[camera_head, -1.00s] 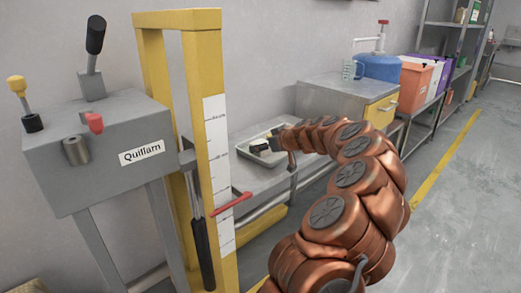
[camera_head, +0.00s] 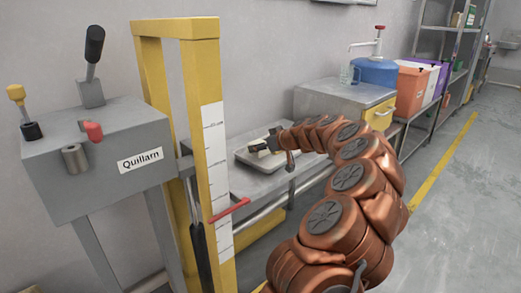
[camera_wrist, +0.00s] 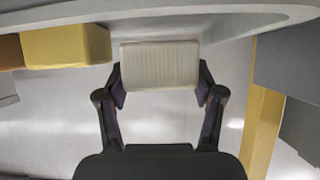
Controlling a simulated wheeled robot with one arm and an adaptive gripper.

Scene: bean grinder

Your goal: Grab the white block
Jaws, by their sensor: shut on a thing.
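The white block (camera_wrist: 160,66) is a pale, finely ribbed rectangular piece. In the wrist view it sits between the two dark fingers of my gripper (camera_wrist: 160,84), which is shut on it from both sides. In the head view my gripper (camera_head: 273,144) is low over the light tray (camera_head: 244,160) on the grey bench. There the block is too small and hidden by the gripper to make out clearly. I cannot tell whether the block still touches the tray.
A yellow block (camera_wrist: 68,46) lies left of the white block in the wrist view. A yellow post frame (camera_head: 204,120) and a grey lever box labelled Quillarn (camera_head: 100,155) stand left of my arm. A metal cabinet (camera_head: 335,108) with a blue container (camera_head: 376,71) stands behind.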

